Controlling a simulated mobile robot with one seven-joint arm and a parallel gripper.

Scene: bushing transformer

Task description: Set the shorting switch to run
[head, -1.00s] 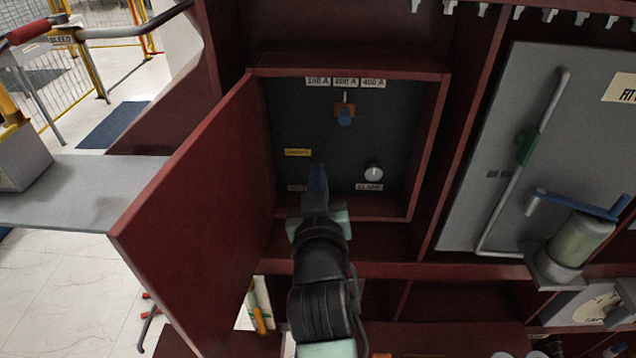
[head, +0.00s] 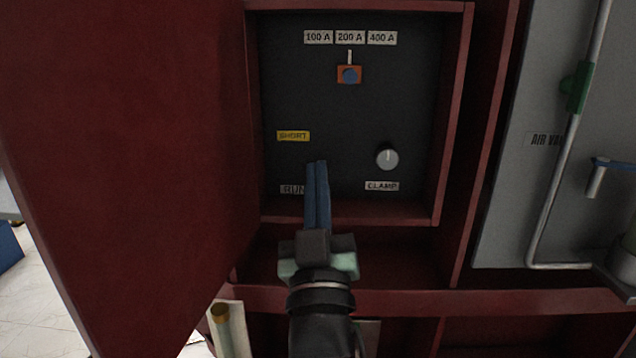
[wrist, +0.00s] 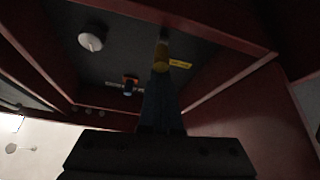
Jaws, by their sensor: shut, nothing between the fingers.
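My gripper (head: 316,164) is shut and empty, its two blue fingers together inside the open red cabinet, in front of the dark panel (head: 350,115). In the head view the fingers hide the spot right of the yellow SHORT label (head: 293,136) and the white RUN label (head: 292,189). In the wrist view a yellow-ended lever (wrist: 161,57), apparently the shorting switch, shows just beyond the fingertips (wrist: 160,76), beside the SHORT label (wrist: 180,63). I cannot tell whether the fingers touch it, nor its exact setting.
A round CLAMP knob (head: 387,158) sits right of the fingers. An orange-and-blue selector (head: 349,74) is above, under the ampere labels. The open red door (head: 130,150) stands on the left; the cabinet's lower ledge (head: 350,212) runs below the panel.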

